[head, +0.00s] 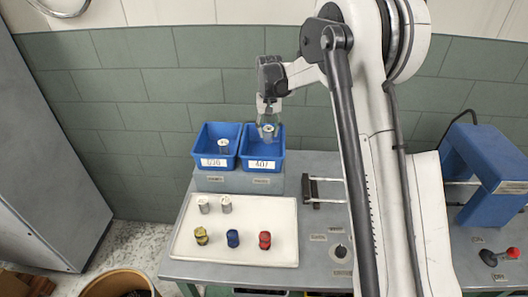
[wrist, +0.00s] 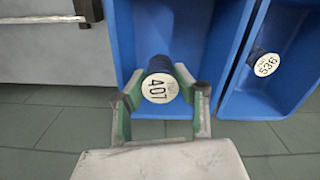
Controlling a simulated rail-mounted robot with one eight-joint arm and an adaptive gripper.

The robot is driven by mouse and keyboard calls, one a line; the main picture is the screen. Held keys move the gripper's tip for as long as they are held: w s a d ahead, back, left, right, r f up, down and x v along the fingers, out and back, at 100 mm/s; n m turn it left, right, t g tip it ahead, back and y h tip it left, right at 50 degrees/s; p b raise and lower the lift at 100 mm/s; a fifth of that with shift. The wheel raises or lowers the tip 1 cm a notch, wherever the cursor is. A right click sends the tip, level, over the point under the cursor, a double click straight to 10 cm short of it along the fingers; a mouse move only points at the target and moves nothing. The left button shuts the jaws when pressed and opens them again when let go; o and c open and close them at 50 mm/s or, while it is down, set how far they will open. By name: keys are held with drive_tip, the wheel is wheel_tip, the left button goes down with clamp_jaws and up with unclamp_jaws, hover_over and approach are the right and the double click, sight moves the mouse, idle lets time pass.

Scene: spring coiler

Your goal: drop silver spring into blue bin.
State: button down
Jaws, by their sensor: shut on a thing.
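My gripper (head: 268,118) hangs over the right blue bin (head: 263,165) in the head view. It is shut on a silver spring (head: 267,130), which it holds upright, seemingly at or just above the bin's opening. In the wrist view my gripper's fingers (wrist: 160,100) close around this spring, whose pale round top (wrist: 160,88) reads 407, with the blue bin (wrist: 215,40) around and below it. The left blue bin (head: 216,163) holds another silver spring (head: 223,146); its top (wrist: 266,65), marked 536, shows in the wrist view. Whether the held spring touches the bin is unclear.
A white tray (head: 240,250) in front of the bins carries two silver springs (head: 204,205), a yellow spring (head: 201,237), a blue spring (head: 233,239) and a red spring (head: 265,241). A blue machine (head: 485,175) stands at the right. A tiled wall (head: 180,80) is behind the bins.

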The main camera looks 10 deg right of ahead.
drive_tip(key=shift+f, duration=0.3)
drive_tip(key=c, duration=1.3)
unclamp_jaws()
drive_tip(key=shift+o, duration=0.2)
wheel_tip(320, 180, up, 12)
